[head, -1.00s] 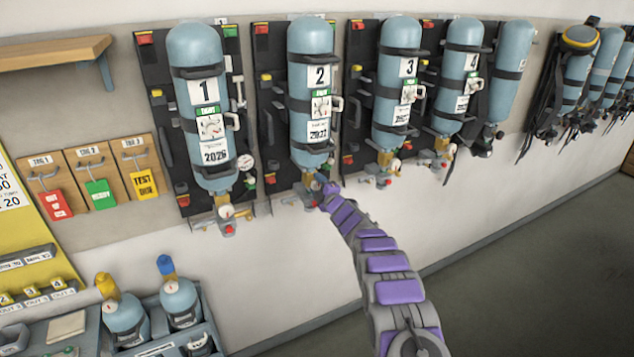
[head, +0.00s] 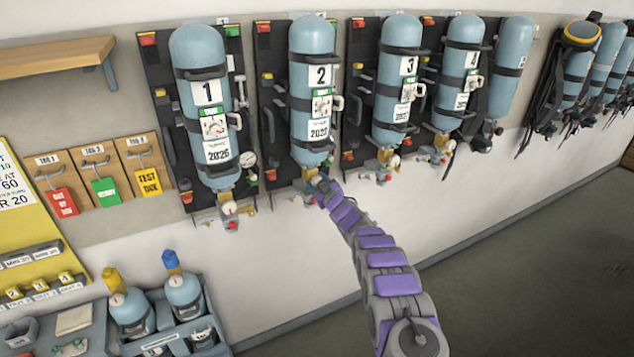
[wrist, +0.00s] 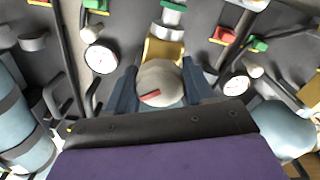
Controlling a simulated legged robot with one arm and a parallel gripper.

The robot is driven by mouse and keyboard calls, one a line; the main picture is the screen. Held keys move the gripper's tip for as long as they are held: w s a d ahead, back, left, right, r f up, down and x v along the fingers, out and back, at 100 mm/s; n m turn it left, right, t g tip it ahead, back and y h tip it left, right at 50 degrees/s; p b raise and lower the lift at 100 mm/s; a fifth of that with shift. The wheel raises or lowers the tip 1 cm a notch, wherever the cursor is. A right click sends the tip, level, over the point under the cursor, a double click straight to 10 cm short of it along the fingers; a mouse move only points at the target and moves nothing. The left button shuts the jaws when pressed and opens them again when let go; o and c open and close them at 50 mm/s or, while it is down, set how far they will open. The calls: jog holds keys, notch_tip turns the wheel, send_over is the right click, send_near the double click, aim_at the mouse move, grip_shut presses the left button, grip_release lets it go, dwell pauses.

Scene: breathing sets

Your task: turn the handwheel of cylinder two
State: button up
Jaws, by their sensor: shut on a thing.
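Cylinder two (head: 311,88) is a light blue cylinder marked 2, strapped upright to a dark wall board. Its valve is at its lower end, where my gripper (head: 318,184) reaches it; the arm largely hides the valve in the head view. In the wrist view the handwheel (wrist: 160,84) is a round grey knob with a red mark, in front of a brass valve body (wrist: 163,50). My gripper also shows in the wrist view (wrist: 157,90), its dark fingers on both sides of the handwheel, shut on it.
Cylinder one (head: 203,95) hangs to the left and cylinder three (head: 398,80) to the right. Pressure gauges (wrist: 101,58) and (wrist: 236,86) flank the valve in the wrist view. A rack of small cylinders (head: 185,295) stands at lower left; the floor at right is clear.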

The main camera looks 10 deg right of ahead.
jog(key=m, duration=0.2)
jog(key=f+m, duration=0.1)
jog(key=m, duration=0.2)
jog(key=shift+s+f+m+p, duration=0.15)
jog(key=shift+f+m+p, duration=0.15)
jog(key=shift+m, duration=0.1)
jog(key=shift+o, duration=0.3)
jog(key=m, duration=0.4)
jog(key=shift+s+f+m, duration=0.1)
jog(key=shift+s+m, duration=0.05)
jog(key=shift+m, duration=0.25)
jog(key=shift+r, duration=0.45)
jog(key=o, duration=0.9)
jog(key=shift+w+d, duration=0.1)
jog(key=shift+w, duration=0.15)
jog(key=shift+o, duration=0.3)
jog(key=shift+r, duration=0.1)
jog(key=shift+s+r, duration=0.1)
jog(key=shift+r, duration=0.05)
